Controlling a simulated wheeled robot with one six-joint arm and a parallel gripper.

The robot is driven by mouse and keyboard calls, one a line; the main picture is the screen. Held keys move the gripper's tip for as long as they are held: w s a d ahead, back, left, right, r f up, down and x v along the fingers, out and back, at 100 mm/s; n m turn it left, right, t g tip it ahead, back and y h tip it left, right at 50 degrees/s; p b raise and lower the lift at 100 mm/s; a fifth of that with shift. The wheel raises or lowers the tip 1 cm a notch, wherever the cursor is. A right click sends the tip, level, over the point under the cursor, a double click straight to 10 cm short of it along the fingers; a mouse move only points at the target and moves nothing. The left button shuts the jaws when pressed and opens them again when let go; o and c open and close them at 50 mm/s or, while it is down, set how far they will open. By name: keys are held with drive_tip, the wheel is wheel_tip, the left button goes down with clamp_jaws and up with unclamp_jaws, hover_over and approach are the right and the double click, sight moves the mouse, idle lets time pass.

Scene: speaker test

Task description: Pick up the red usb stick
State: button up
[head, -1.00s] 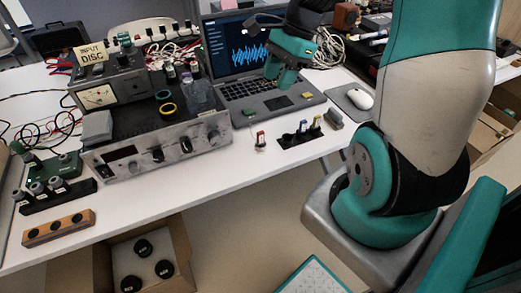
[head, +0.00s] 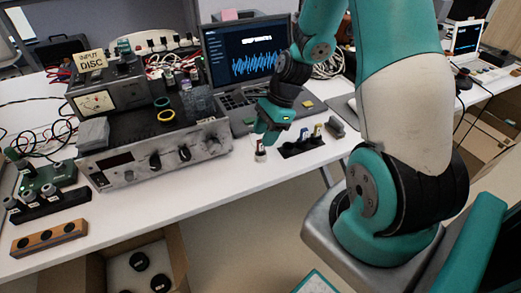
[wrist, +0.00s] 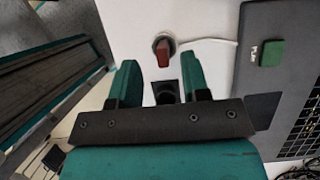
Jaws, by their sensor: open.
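The red usb stick (head: 260,147) stands upright on the white table in front of the laptop, in a small pale base. In the wrist view the red stick (wrist: 163,50) shows just beyond my fingertips, roughly centred between them. My gripper (head: 267,134) is pointed down, close above the stick in the head view. In the wrist view my gripper (wrist: 158,68) has its two green fingers apart, with nothing held. Whether the fingers reach down beside the stick cannot be told.
The laptop (head: 240,100) stands behind. A grey amplifier (head: 150,160) is to the left.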

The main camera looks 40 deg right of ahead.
drive_tip(key=x, duration=0.3)
drive_tip(key=shift+w+f, duration=0.15)
drive_tip(key=shift+f, duration=0.1)
drive_tip(key=shift+c, duration=0.4)
clamp_jaws()
drive_tip(key=shift+r, duration=0.1)
wheel_tip(320, 180, up, 20)
drive_tip(key=p, duration=0.3)
